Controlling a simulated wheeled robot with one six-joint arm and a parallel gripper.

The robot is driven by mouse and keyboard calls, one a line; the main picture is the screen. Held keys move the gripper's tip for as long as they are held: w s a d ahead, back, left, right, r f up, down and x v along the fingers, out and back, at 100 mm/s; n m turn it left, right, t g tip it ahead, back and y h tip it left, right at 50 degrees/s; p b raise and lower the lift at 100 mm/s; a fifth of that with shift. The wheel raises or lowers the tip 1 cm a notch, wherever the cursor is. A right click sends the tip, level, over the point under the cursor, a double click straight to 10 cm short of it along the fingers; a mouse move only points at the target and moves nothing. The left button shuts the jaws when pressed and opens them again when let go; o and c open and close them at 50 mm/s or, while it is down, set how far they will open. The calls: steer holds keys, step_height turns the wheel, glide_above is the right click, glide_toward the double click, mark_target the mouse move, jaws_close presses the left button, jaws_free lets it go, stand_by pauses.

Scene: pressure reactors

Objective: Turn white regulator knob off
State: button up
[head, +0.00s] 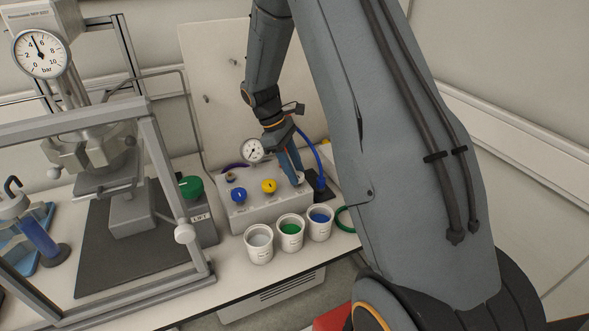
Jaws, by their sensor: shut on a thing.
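The grey regulator box (262,212) stands on the bench in the head view, with a blue knob (239,196) and a yellow knob (269,186) on its top. My gripper (295,178) reaches down to the right end of the box, its blue fingers shut on the white regulator knob (301,177). The fingers hide much of that knob, and its turned angle cannot be read. A small round gauge (251,150) stands behind the yellow knob, left of my gripper.
White cups with clear (259,254), green (290,243) and blue (320,233) contents stand close in front of the box. A reactor frame (165,190) with a bar gauge (41,54) and a lift box (200,220) with a green knob (191,187) are to the left. My arm blocks the right side.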

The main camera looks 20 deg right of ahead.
stand_by(0.5)
steer(key=o, duration=1.1)
steer(key=shift+c, duration=0.2)
steer(key=b+v, duration=0.2)
steer(key=v, duration=0.5)
steer(key=shift+r, duration=0.35)
steer(key=shift+w+a, duration=0.1)
steer(key=s+a+f+m+t+y+b, duration=0.1)
steer(key=s+a+m, duration=0.3)
steer(key=s, duration=0.6)
steer(key=s+a+f+m+t+y, duration=0.1)
steer(key=s+a+m+t+y, duration=0.1)
steer(key=s, duration=0.8)
steer(key=a+m+t, duration=0.1)
steer(key=a+m, duration=0.1)
steer(key=m, duration=0.1)
steer(key=shift+a+f+t+b, duration=0.25)
steer(key=shift+a+t+b, duration=0.05)
steer(key=shift+a+b, duration=0.1)
